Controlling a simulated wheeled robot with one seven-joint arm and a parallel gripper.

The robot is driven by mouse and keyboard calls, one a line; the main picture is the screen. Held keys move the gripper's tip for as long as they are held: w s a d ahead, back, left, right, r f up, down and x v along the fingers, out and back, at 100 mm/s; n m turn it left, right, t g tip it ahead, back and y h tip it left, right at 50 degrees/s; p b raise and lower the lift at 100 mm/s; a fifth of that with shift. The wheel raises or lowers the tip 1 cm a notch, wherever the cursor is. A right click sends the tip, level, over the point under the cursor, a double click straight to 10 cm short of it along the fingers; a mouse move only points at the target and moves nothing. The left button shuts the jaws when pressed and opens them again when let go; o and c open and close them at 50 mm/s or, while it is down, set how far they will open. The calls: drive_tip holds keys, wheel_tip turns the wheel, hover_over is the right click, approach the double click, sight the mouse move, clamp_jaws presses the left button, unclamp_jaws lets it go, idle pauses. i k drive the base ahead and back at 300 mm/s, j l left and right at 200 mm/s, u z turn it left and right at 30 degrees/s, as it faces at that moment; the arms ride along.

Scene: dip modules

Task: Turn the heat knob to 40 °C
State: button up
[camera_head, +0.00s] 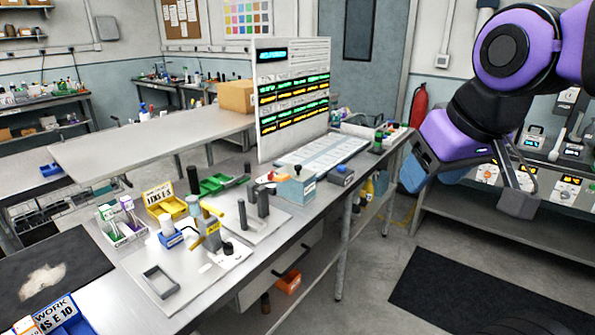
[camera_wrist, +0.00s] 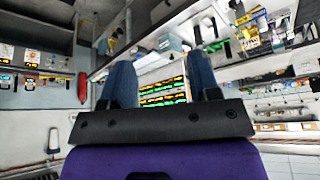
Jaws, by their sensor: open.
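My gripper (camera_head: 413,176) hangs at the right of the head view, in the air in front of the right bench. In the wrist view its two blue fingers (camera_wrist: 160,62) stand apart with nothing between them. Another such front (camera_head: 488,174) is partly covered by my arm. Similar devices (camera_wrist: 30,57) show at the left of the wrist view. Which dial is the heat knob, and its setting, are too small to tell.
The long middle bench (camera_head: 215,285) holds bins, fixtures and a tall display board (camera_head: 291,95). A red fire extinguisher (camera_head: 419,104) hangs on the back wall. A dark mat (camera_head: 440,290) lies on open floor before the right bench (camera_head: 470,203).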

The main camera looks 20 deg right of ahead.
sight(270, 176)
drive_tip(key=i+u, duration=0.2)
drive_tip(key=i, duration=0.25)
drive_tip(key=i+l+u, duration=0.2)
drive_tip(key=i, duration=0.25)
